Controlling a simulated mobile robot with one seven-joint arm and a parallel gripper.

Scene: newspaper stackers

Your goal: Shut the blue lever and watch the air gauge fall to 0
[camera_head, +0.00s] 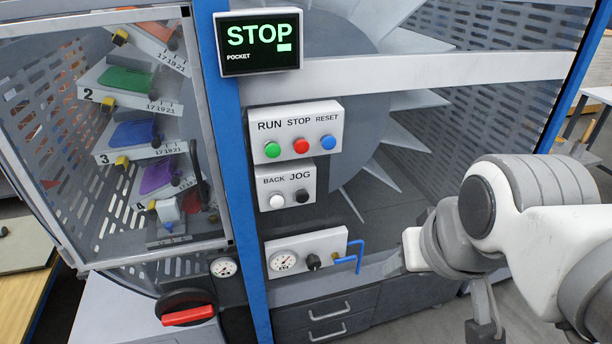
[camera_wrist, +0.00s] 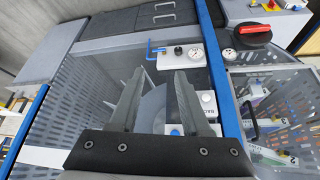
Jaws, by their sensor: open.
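The blue lever (camera_head: 358,257) sticks out from the right end of a small white panel (camera_head: 322,242) low on the machine. It also shows in the wrist view (camera_wrist: 153,49), beyond the fingertips. The air gauge (camera_head: 283,261) is a round white dial at the panel's left, with a black knob (camera_head: 313,261) between it and the lever. The gauge also shows in the wrist view (camera_wrist: 195,53); its reading is too small to tell. My gripper (camera_wrist: 160,76) is open and empty, apart from the lever. In the head view my arm is right of the lever.
A second gauge (camera_head: 224,267) and a red-handled rotary switch (camera_head: 188,313) are further left. Button boxes (camera_head: 295,131) sit above the panel, under a screen reading STOP (camera_head: 258,42). Grey drawers (camera_head: 328,318) are below. A blue frame post (camera_head: 232,150) stands left of the panel.

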